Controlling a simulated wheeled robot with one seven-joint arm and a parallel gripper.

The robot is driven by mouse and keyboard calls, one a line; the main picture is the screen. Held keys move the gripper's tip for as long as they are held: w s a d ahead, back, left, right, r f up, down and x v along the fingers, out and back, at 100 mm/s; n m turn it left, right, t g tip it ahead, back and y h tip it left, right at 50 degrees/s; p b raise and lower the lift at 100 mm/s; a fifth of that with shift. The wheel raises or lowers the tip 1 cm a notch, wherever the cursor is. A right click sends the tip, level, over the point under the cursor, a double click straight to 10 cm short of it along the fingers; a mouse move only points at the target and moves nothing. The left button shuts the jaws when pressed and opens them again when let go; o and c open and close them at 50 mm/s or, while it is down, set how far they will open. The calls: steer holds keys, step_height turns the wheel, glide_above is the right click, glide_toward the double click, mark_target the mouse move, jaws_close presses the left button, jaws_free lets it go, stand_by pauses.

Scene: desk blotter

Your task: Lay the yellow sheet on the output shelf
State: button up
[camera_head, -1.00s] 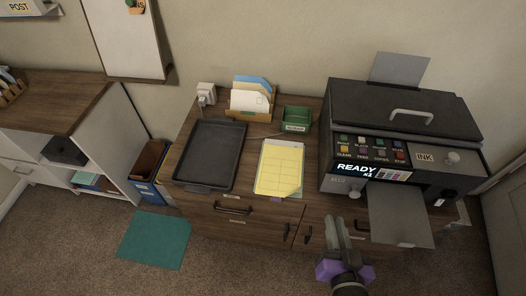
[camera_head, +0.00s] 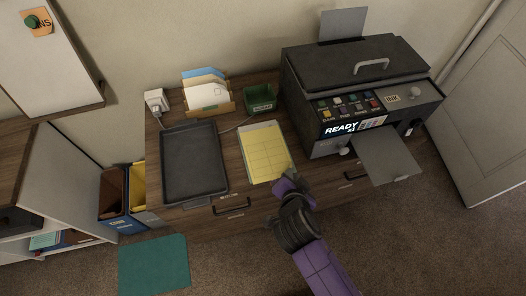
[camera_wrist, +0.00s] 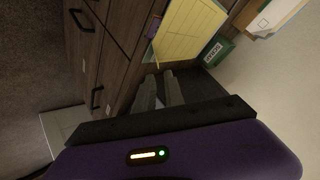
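The yellow sheet (camera_head: 262,158) lies flat on the desk, between the dark tray and the printer, with a pale margin around it. It also shows at the top of the wrist view (camera_wrist: 188,32). The printer's grey output shelf (camera_head: 387,155) sticks out at its front right and looks empty. My gripper (camera_head: 287,176) is at the sheet's near right corner, pointing at it; I cannot tell whether it touches. In the wrist view its two fingers (camera_wrist: 161,90) stand apart with nothing clearly between them.
The dark printer (camera_head: 353,80) stands at the right, its display reading READY. An empty dark tray (camera_head: 194,160) lies left of the sheet. A green box (camera_head: 260,98) and a letter holder (camera_head: 208,98) stand behind. Drawer handles (camera_head: 231,206) protrude from the desk front.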

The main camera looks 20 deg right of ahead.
mark_target(291, 162)
steer(key=shift+p+x, duration=0.55)
steer(key=shift+x, duration=3.35)
steer(key=shift+s+f, duration=0.15)
jaws_close()
